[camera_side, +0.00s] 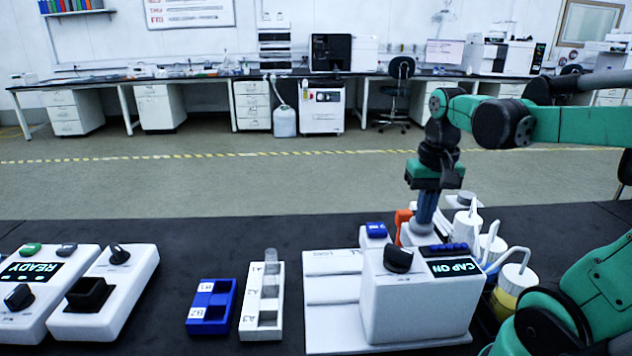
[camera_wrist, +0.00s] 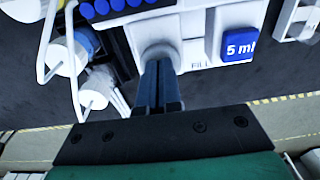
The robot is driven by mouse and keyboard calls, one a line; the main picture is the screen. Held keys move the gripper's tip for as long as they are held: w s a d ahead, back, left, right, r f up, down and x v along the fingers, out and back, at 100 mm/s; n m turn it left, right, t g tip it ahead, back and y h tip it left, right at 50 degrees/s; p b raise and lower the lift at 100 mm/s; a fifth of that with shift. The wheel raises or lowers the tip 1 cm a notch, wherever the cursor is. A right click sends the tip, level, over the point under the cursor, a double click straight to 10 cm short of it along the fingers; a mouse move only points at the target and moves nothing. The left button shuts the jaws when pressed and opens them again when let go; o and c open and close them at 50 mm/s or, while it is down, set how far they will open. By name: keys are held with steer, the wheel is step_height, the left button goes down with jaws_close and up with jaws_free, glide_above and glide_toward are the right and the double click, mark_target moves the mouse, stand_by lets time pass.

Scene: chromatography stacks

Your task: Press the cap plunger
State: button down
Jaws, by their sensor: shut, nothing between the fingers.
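In the wrist view, the shut fingers (camera_wrist: 159,70) overlap the round plunger (camera_wrist: 158,50). I cannot tell whether they touch it or whether it is pushed down.
A blue "5 ml" button (camera_wrist: 237,45) sits beside the plunger; an orange part (camera_side: 402,222) is close by. White bottles with tubes (camera_side: 516,280) crowd the right.

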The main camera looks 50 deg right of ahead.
steer(key=shift+f, duration=0.1)
step_height(320, 180, up, 14)
steer(key=shift+s+a, duration=0.25)
steer(key=shift+s, duration=0.1)
stand_by(0.7)
steer(key=w+a+f+n+t, duration=0.1)
steer(key=w+a+f, duration=0.1)
steer(key=f, duration=0.1)
steer(key=w+a+f+n+t, duration=0.1)
steer(key=w+a+f+n, duration=0.1)
steer(key=f, duration=0.1)
steer(key=w+a+f+n+t, duration=0.1)
steer(key=w+a+f+n, duration=0.1)
steer(key=shift+a+f+h, duration=0.3)
steer(key=shift+a+f, duration=0.1)
steer(key=a+f+n+t+y, duration=0.1)
steer(key=a+f+n+t, duration=0.2)
steer(key=a+f, duration=0.3)
steer(key=shift+w+a+f+n+t, duration=0.2)
steer(key=shift+w+a+n+t, duration=0.15)
steer(key=shift+w+n, duration=0.15)
